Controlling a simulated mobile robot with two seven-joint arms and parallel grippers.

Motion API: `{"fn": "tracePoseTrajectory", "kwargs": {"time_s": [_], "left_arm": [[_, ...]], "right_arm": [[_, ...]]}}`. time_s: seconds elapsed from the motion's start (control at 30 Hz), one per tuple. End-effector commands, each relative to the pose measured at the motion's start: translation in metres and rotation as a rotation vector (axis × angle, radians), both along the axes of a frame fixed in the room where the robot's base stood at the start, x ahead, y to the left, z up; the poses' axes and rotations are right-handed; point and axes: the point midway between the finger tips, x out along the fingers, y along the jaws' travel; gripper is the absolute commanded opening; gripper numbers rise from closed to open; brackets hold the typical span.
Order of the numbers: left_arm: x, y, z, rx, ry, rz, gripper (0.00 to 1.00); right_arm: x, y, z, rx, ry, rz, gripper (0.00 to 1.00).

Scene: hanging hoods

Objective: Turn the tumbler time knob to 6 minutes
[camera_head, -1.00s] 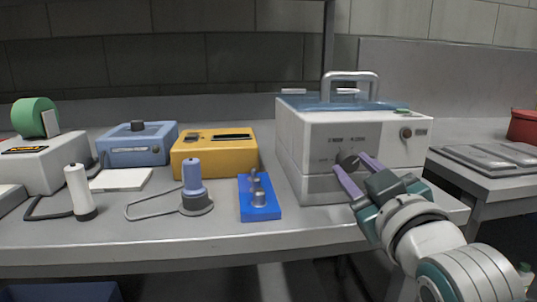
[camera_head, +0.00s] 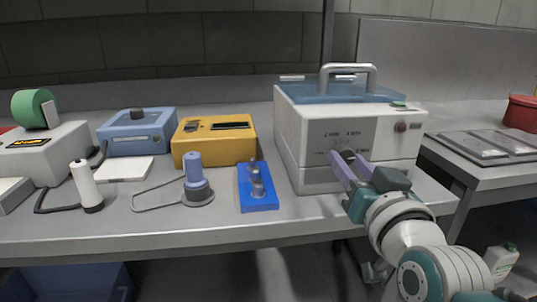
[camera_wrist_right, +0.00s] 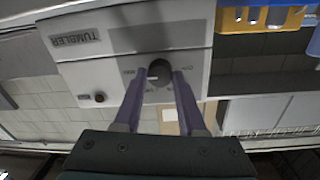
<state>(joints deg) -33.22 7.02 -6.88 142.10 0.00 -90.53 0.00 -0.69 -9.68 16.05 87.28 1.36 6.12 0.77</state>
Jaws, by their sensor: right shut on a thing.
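The tumbler is a white box (camera_head: 308,128) with a blue lid and a grey handle, at the right end of the bench. Its label "TUMBLER" shows upside down in the right wrist view (camera_wrist_right: 75,38). The dark round time knob (camera_head: 347,156) is on its front panel and shows between the fingers in the right wrist view (camera_wrist_right: 159,72). My right gripper (camera_head: 351,165) is shut on the knob, one purple finger on each side. The small dial markings are too blurred to read. My left gripper is not in view.
A blue block with metal pegs (camera_head: 258,186) and a yellow device (camera_head: 214,141) stand left of the tumbler. A red-brown button (camera_head: 401,127) is on the tumbler's front right. Grey trays (camera_head: 485,145) lie on the right-hand table.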

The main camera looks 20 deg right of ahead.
Motion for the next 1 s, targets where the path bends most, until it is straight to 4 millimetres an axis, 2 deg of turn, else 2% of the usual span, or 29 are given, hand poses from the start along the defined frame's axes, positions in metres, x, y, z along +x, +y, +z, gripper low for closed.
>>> {"fn": "tracePoseTrajectory", "kwargs": {"time_s": [0.47,0.5,0.77,1.0], "left_arm": [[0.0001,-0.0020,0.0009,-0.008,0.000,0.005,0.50],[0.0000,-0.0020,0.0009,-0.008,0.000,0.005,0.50],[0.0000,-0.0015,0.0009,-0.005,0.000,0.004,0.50],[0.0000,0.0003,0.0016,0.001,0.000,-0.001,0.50]], "right_arm": [[-0.0001,-0.0002,-0.0006,0.017,-0.003,0.000,0.00],[0.0000,-0.0001,-0.0006,0.017,-0.003,0.000,0.41],[0.0000,0.0000,-0.0004,0.016,-0.003,0.000,0.70],[-0.0006,0.0003,0.0000,0.015,-0.002,0.000,0.70]]}}
